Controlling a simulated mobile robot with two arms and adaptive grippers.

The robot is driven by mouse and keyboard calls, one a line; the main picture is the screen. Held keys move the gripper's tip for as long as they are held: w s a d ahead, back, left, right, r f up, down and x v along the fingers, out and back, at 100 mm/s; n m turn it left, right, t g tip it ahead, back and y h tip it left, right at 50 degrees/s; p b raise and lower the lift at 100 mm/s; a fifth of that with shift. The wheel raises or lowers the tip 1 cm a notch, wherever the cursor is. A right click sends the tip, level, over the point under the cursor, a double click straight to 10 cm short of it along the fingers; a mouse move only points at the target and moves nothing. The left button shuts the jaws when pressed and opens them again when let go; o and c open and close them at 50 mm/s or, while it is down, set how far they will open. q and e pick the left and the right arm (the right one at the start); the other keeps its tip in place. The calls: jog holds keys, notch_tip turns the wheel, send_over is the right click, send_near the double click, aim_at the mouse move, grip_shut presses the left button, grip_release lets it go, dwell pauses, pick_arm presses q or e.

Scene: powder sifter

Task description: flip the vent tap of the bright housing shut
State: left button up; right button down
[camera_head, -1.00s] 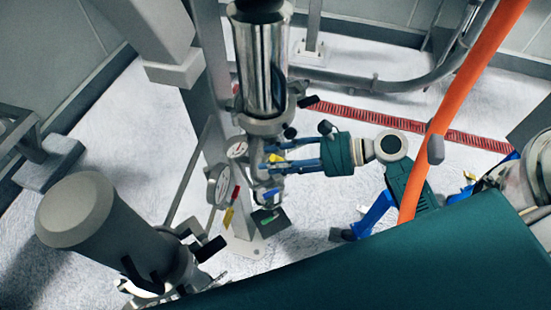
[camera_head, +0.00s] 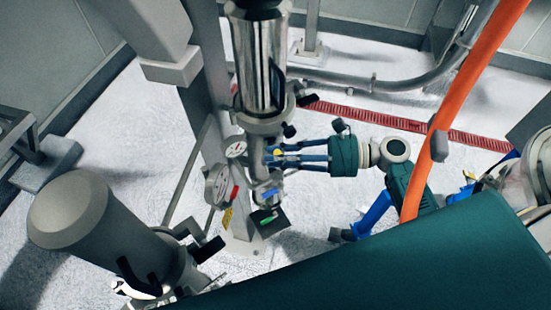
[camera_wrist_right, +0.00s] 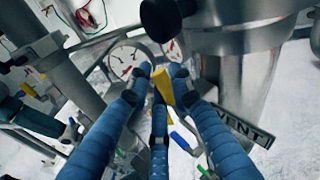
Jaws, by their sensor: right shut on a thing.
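The bright housing (camera_head: 259,68) is a shiny metal cylinder at upper centre in the head view. Below it, the yellow vent tap handle (camera_head: 278,152) shows only as a small patch between my right gripper's fingers. My right gripper (camera_head: 272,158) reaches in from the right with blue fingers shut on this handle. In the right wrist view the yellow handle (camera_wrist_right: 162,86) stands among the fingertips, partly hidden by them. A VENT label (camera_wrist_right: 246,128) is beside it, under the metal body. My left gripper is not in view.
A matte grey housing (camera_head: 80,215) stands at lower left. Blue (camera_head: 270,194) and green (camera_head: 268,219) handles are just below. An orange hose (camera_head: 455,100) crosses in front of my right arm.

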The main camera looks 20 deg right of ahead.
jog(key=shift+w+d+r+m+t+y+b, duration=0.15)
jog(key=shift+d+m+t+y+b, duration=0.5)
jog(key=shift+y+b, duration=0.5)
jog(key=shift+d+r+m+y, duration=0.15)
jog(key=shift+m+y, duration=0.3)
jog(key=shift+r, duration=0.1)
jog(key=c, duration=1.5)
grip_release()
jog(key=shift+c, duration=0.2)
jog(key=shift+d, duration=0.1)
jog(key=shift+d+f, duration=0.1)
jog(key=shift+f, duration=0.1)
jog(key=v, duration=1.1)
jog(key=shift+s+d, duration=0.25)
jog(key=shift+d, duration=0.1)
jog(key=shift+a, duration=0.1)
